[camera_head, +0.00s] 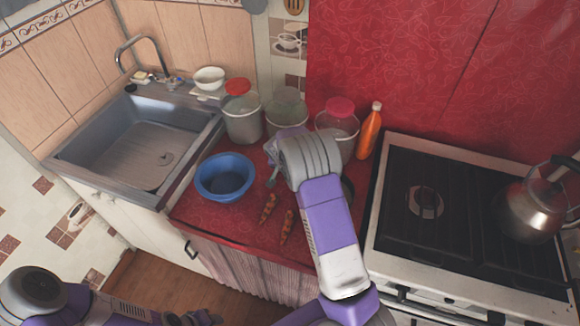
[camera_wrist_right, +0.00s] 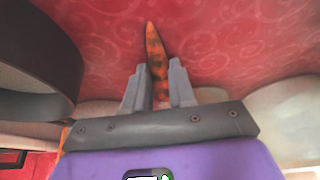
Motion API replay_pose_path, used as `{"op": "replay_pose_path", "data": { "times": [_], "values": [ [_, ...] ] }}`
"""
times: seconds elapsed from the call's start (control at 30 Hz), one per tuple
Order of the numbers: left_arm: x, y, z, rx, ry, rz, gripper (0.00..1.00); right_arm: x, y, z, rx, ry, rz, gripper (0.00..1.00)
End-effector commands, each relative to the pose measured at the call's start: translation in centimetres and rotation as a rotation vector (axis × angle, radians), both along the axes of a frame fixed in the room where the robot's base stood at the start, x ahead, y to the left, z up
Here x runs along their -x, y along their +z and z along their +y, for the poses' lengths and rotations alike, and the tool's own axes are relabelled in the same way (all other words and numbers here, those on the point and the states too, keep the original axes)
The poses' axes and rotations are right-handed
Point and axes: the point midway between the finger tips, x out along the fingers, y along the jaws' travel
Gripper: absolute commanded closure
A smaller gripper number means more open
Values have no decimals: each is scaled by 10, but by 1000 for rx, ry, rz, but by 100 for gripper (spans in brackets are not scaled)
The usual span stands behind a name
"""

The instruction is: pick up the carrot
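In the wrist view an orange carrot with dark spots (camera_wrist_right: 156,48) lies between the two grey fingers of my right gripper (camera_wrist_right: 158,68). The fingers are close together and touch its sides. Its pointed end sticks out past the fingertips. In the head view my right forearm and wrist hide these fingers and this carrot. Two other carrots lie on the red counter there, one farther back (camera_head: 268,208) and one nearer the front edge (camera_head: 287,227).
A blue bowl (camera_head: 201,184) stands left of the carrots. Jars with red lids (camera_head: 243,120) and an orange bottle (camera_head: 370,132) stand behind. The stove (camera_head: 420,265) with a kettle (camera_head: 532,208) is on the right, the sink (camera_head: 135,160) on the left. A dark round object (camera_wrist_right: 35,85) is beside my right gripper.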

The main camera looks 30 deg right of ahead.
Motion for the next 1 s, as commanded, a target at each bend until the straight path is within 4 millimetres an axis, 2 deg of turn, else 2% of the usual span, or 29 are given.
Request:
{"op": "replay_pose_path", "data": {
  "times": [0.03,0.1,0.43,0.57,0.8,1.0],
  "values": [
    [0,0,0,0,0,0,57,0,0,0,0,0,0,92],
    [0,0,0,0,0,0,57,0,0,0,0,0,0,100],
    [0,1,0,0,0,0,57,0,6,0,0,-1,-2,100],
    [0,6,0,0,0,0,57,-1,27,0,-1,0,-5,100],
    [0,16,0,0,0,0,57,-1,76,0,-1,0,-4,100],
    [0,20,0,0,0,0,57,0,98,0,-1,-1,-1,100]
  ]
}}
